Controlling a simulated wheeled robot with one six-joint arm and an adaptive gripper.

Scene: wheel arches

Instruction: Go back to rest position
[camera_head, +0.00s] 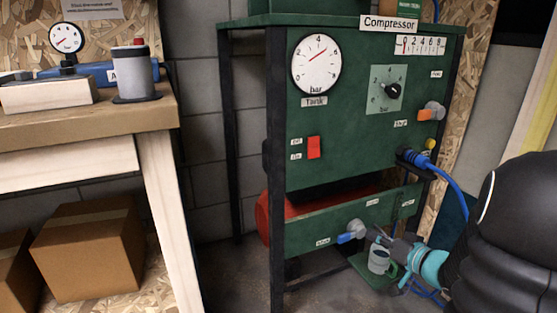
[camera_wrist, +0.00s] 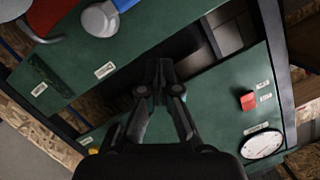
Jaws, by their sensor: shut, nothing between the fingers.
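My gripper (camera_head: 371,233) is in front of the lower right part of the green compressor stand (camera_head: 345,120), just right of a valve with a blue lever (camera_head: 346,238). In the wrist view, my gripper (camera_wrist: 161,68) has its fingertips together with nothing between them. The grey valve body with its blue lever (camera_wrist: 124,4) shows at the top, apart from the fingertips. In the head view I cannot tell how close the fingertips are to the valve. My dark arm comes in from the right.
A grey mug (camera_head: 379,260) stands on a small green ledge under my gripper. A blue hose (camera_head: 450,190) hangs between the panel and my arm. A workbench (camera_head: 90,125) stands at left, with cardboard boxes (camera_head: 88,250) below. Floor shows between bench and stand.

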